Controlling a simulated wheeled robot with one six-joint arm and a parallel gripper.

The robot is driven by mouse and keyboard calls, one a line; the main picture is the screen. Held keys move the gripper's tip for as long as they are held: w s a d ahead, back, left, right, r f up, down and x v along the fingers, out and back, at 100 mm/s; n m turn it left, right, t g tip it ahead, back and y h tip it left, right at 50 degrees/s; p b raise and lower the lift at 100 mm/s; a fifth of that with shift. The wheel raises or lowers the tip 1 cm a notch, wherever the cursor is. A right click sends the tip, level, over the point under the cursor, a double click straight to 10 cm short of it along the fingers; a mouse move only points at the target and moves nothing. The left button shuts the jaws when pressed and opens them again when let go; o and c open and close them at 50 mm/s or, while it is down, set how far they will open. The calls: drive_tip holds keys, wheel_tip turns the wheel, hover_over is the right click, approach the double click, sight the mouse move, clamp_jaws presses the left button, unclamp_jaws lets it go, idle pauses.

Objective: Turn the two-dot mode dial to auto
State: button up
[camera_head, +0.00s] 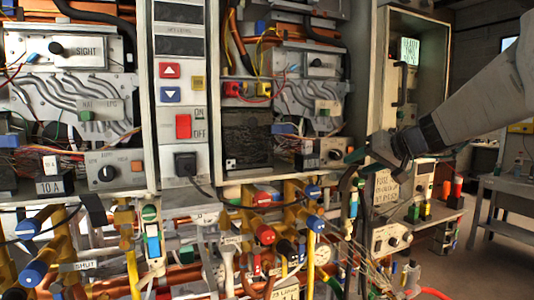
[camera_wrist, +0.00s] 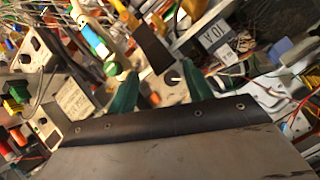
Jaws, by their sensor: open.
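A grey box with a dark mode dial (camera_head: 335,154) and an orange button sits low in the middle heater. A similar box with a dark dial (camera_head: 107,173) sits low in the left heater. The dot marks are too small for me to tell which heater has two. My gripper (camera_head: 352,163) is just right of the middle heater's dial. In the wrist view my gripper (camera_wrist: 158,88) is open, its green fingers apart with nothing held. The grey dial box (camera_wrist: 173,84) shows between and beyond the fingers; its dial is hard to make out.
Valves and coloured pipes (camera_head: 265,233) crowd the space below the heaters. A box with a dark knob (camera_head: 392,241) and hanging wires are below my gripper. A bench (camera_head: 510,185) stands at the right, with open floor near it.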

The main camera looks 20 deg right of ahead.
sight(340, 154)
drive_tip(key=w, duration=0.3)
drive_tip(key=w+n+t, duration=0.1)
drive_tip(key=w, duration=0.2)
drive_tip(key=w+r+n, duration=0.1)
drive_tip(key=w, duration=0.1)
drive_tip(key=shift+w+a+t+h, duration=0.1)
drive_tip(key=shift+w+t+h, duration=0.2)
drive_tip(key=shift+w+t, duration=0.1)
drive_tip(key=c, duration=1)
